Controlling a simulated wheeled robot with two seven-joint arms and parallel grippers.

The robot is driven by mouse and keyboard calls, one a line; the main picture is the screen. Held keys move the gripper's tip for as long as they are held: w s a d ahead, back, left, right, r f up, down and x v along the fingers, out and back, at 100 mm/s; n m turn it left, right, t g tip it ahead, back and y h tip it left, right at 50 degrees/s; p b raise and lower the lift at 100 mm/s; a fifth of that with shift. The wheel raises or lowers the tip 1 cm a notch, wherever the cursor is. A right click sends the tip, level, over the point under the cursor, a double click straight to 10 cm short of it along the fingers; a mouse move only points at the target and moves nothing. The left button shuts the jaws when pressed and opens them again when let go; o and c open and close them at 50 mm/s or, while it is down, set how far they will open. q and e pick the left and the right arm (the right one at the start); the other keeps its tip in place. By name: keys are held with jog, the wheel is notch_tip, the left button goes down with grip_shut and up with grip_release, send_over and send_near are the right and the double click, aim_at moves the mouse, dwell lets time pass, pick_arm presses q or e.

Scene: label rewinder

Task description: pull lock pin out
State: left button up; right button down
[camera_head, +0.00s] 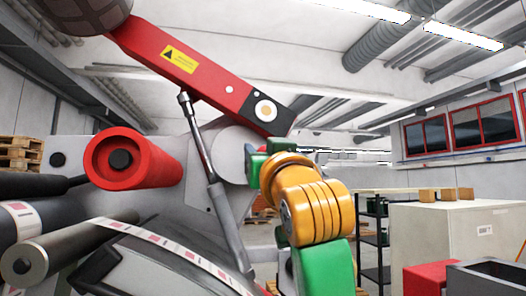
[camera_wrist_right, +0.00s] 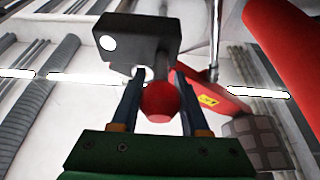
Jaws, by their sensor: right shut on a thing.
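The lock pin's round red knob (camera_wrist_right: 160,102) shows in the right wrist view, just under a dark grey block (camera_wrist_right: 137,40) with holes. My right gripper (camera_wrist_right: 159,80) has one finger on each side of the knob and is shut on it. In the head view my right gripper (camera_head: 251,160) is near the middle, beside the grey side plate and below the red arm (camera_head: 200,70). The pin's shaft is not clearly visible. My left gripper is not in view.
A gas strut (camera_head: 205,150) runs from the red arm down close to the left of my gripper. A red roller (camera_head: 130,158) and label web (camera_head: 160,245) lie farther left. A pale cabinet (camera_head: 450,235) and grey bin (camera_head: 485,278) stand at right.

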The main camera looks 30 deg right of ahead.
dwell(0.7)
jog(key=s+b, duration=0.2)
jog(key=shift+s+a+f, duration=0.15)
jog(key=shift+s+a, duration=0.25)
jog(key=c, duration=0.7)
grip_release()
jog(key=shift+o, duration=1.4)
jog(key=shift+s, duration=0.25)
